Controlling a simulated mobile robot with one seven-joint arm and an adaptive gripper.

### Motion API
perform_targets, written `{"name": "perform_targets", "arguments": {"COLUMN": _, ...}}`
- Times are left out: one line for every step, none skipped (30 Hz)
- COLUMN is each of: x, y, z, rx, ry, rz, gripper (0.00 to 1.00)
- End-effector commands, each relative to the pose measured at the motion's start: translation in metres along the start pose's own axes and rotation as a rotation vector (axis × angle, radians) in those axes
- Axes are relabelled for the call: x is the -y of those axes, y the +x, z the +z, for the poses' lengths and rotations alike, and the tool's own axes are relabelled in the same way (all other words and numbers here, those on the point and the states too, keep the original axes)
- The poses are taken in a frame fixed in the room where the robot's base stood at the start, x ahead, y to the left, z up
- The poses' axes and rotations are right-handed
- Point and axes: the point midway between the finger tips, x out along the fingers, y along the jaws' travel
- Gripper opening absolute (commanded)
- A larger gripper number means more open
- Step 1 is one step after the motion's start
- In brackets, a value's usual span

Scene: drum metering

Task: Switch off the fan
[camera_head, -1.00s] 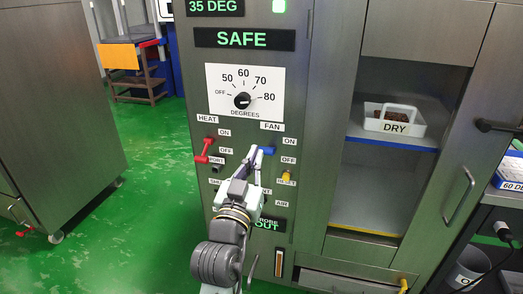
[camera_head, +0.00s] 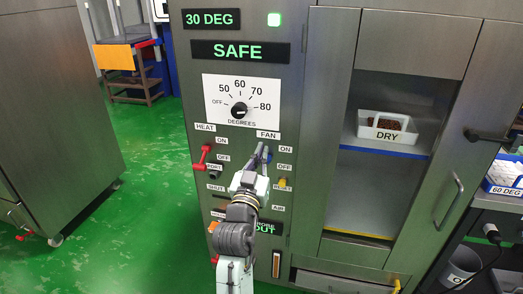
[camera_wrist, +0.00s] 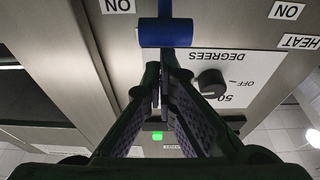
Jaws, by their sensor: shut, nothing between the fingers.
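The fan switch is a lever with a blue handle (camera_wrist: 165,32), on the grey panel under the FAN label (camera_head: 268,134). In the head view the blue handle (camera_head: 269,156) shows only partly, beside the fingers near the ON label; the rest is hidden. My gripper (camera_head: 260,150) is shut and empty, reaching up to the panel at the lever. In the wrist view, which is upside down, my gripper's fingertips (camera_wrist: 165,72) are together just on the dial side of the handle, so above it. I cannot tell whether they touch it.
A red heat lever (camera_head: 205,156) sits to the left. A black dial (camera_head: 239,110) is above, below displays reading SAFE (camera_head: 240,51) and 30 DEG (camera_head: 211,19). A yellow reset button (camera_head: 282,183) is below right. A DRY tray (camera_head: 386,135) stands in the open cabinet.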

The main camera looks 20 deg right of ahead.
Motion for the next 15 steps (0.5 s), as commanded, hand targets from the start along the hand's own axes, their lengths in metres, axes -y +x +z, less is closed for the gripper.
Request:
{"name": "perform_targets", "arguments": {"x": 0.0001, "y": 0.0000, "z": 0.0001, "rx": 0.000, "ry": 0.000, "rz": 0.000, "gripper": 0.00}}
{"name": "perform_targets", "arguments": {"x": 0.0001, "y": 0.0000, "z": 0.0000, "rx": 0.000, "ry": 0.000, "rz": 0.000, "gripper": 0.00}}
{"name": "perform_targets", "arguments": {"x": 0.0001, "y": 0.0000, "z": 0.0000, "rx": 0.000, "ry": 0.000, "rz": 0.000, "gripper": 0.00}}
{"name": "perform_targets", "arguments": {"x": 0.0002, "y": 0.0000, "z": 0.0000, "rx": 0.000, "ry": 0.000, "rz": 0.000, "gripper": 0.00}}
{"name": "perform_targets", "arguments": {"x": 0.0001, "y": 0.0000, "z": 0.0000, "rx": 0.000, "ry": 0.000, "rz": 0.000, "gripper": 0.00}}
{"name": "perform_targets", "arguments": {"x": 0.0002, "y": -0.0001, "z": 0.0000, "rx": 0.000, "ry": 0.000, "rz": 0.000, "gripper": 0.00}}
{"name": "perform_targets", "arguments": {"x": 0.0002, "y": -0.0002, "z": 0.0003, "rx": -0.001, "ry": 0.000, "rz": 0.000, "gripper": 0.00}}
{"name": "perform_targets", "arguments": {"x": 0.0002, "y": -0.0003, "z": 0.0006, "rx": -0.002, "ry": 0.000, "rz": 0.000, "gripper": 0.00}}
{"name": "perform_targets", "arguments": {"x": 0.0002, "y": -0.0007, "z": 0.0013, "rx": -0.004, "ry": 0.000, "rz": 0.000, "gripper": 0.00}}
{"name": "perform_targets", "arguments": {"x": 0.0002, "y": -0.0010, "z": 0.0020, "rx": -0.006, "ry": 0.000, "rz": 0.000, "gripper": 0.00}}
{"name": "perform_targets", "arguments": {"x": 0.0002, "y": -0.0014, "z": 0.0028, "rx": -0.009, "ry": 0.000, "rz": 0.000, "gripper": 0.00}}
{"name": "perform_targets", "arguments": {"x": 0.0002, "y": -0.0022, "z": 0.0041, "rx": -0.015, "ry": 0.000, "rz": 0.000, "gripper": 0.00}}
{"name": "perform_targets", "arguments": {"x": 0.0002, "y": -0.0028, "z": 0.0052, "rx": -0.020, "ry": 0.001, "rz": 0.000, "gripper": 0.00}}
{"name": "perform_targets", "arguments": {"x": 0.0002, "y": -0.0035, "z": 0.0064, "rx": -0.027, "ry": 0.001, "rz": 0.000, "gripper": 0.00}}
{"name": "perform_targets", "arguments": {"x": 0.0002, "y": -0.0044, "z": 0.0071, "rx": -0.036, "ry": 0.001, "rz": 0.000, "gripper": 0.00}}
